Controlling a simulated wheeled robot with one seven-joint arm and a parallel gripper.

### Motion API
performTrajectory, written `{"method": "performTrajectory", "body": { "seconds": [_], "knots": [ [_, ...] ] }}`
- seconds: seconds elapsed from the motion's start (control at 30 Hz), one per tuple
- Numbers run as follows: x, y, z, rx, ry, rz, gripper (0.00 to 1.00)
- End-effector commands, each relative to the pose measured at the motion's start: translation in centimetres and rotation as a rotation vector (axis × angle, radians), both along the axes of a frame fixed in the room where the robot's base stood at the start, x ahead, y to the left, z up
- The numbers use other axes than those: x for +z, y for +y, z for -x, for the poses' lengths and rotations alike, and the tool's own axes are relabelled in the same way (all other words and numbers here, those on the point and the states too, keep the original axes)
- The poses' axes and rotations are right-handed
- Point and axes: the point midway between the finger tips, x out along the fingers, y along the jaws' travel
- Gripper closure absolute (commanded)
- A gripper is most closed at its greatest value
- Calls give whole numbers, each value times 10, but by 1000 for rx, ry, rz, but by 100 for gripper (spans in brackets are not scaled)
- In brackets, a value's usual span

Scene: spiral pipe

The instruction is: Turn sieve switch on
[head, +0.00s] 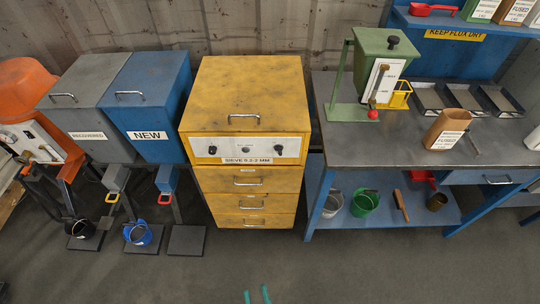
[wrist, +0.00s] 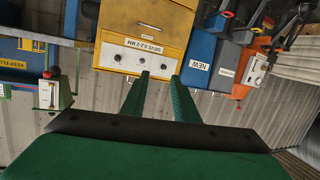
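The panel carries a dark left knob (head: 212,150), a dark right knob (head: 278,149) and a small middle part. Which one is the switch, and its setting, is too small to tell. The panel shows upside down in the wrist view (wrist: 128,58). My gripper (head: 257,295) is at the bottom edge of the head view, well in front of the cabinet. Its green fingers (wrist: 160,75) are apart with nothing between them.
Grey and blue "NEW" (head: 150,90) bins stand left of the cabinet, beside an orange machine (head: 28,90). A workbench (head: 370,145) with a green hopper (head: 385,60) stands close on the right. The floor (head: 200,275) before the cabinet is clear.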

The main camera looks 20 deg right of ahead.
Motion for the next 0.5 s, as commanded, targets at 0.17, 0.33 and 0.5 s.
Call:
{"method": "performTrajectory", "body": {
  "seconds": [0.17,0.33,0.5],
  "knots": [
    [-18,-24,-60,-16,-44,111,73],
    [-25,-50,-120,-45,-74,211,73],
    [-23,-80,-181,-88,-100,302,73]
  ]
}}
